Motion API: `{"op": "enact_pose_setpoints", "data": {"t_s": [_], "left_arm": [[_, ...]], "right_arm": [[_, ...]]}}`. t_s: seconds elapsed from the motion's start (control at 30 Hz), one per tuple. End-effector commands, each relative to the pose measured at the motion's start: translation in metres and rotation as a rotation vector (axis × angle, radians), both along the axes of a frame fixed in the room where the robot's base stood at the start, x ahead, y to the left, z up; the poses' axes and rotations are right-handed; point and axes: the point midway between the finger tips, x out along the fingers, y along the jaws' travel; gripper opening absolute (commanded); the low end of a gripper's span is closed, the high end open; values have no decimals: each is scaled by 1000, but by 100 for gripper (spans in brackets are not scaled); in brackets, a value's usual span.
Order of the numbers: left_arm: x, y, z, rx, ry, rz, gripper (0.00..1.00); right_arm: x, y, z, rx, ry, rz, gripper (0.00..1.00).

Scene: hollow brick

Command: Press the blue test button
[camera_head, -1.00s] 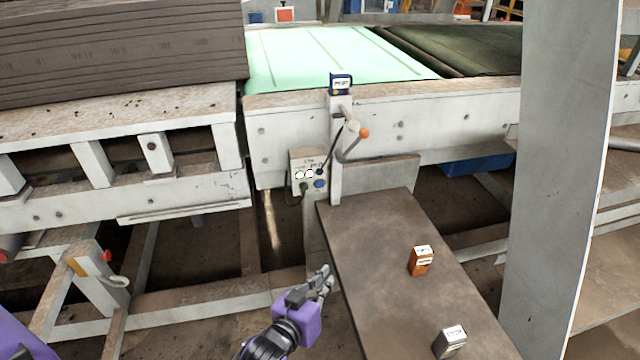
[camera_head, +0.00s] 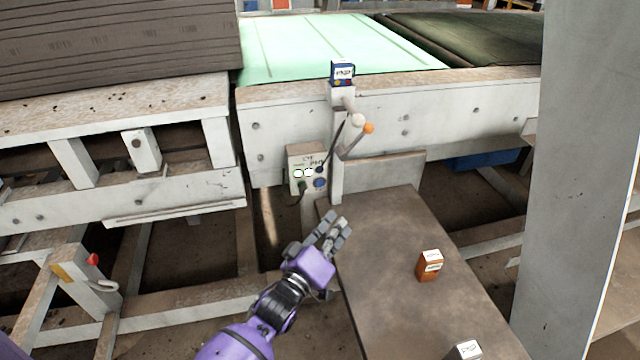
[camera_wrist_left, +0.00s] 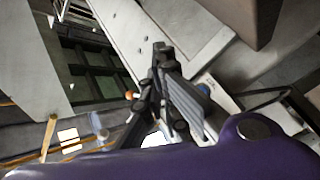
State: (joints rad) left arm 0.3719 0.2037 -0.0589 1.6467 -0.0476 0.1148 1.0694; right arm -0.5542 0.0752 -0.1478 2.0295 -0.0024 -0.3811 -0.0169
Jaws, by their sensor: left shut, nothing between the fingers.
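A small pale control box (camera_head: 294,160) is mounted on the conveyor frame, left of a white post. The blue button (camera_head: 320,183) is at its lower right; a dark knob sits above it and pale round lamps are beside that. My left gripper (camera_head: 331,231) is shut and empty, below the button and apart from it in the head view, near the left edge of the brown table. In the left wrist view my left gripper's fingers (camera_wrist_left: 165,80) are close together, and a small blue patch behind them is partly hidden. My right gripper is not in view.
An orange-tipped lever (camera_head: 356,140) and a blue device (camera_head: 342,72) are on the post above the box. The brown table (camera_head: 390,260) carries an orange box (camera_head: 429,265) and a grey box (camera_head: 466,350). A broad grey column (camera_head: 570,170) stands at right.

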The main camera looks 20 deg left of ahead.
Motion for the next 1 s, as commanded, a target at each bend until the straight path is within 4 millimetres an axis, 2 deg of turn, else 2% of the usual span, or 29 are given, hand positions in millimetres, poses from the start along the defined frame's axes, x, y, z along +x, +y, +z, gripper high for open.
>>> {"op": "enact_pose_setpoints", "data": {"t_s": [0.17,0.53,0.7,1.0], "left_arm": [[9,6,-1,3,0,-1,0],[51,35,-3,3,1,0,0],[65,44,-1,2,0,-1,0],[73,49,0,1,1,1,0]], "right_arm": [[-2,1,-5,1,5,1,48],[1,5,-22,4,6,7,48],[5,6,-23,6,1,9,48],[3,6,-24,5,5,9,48]]}}
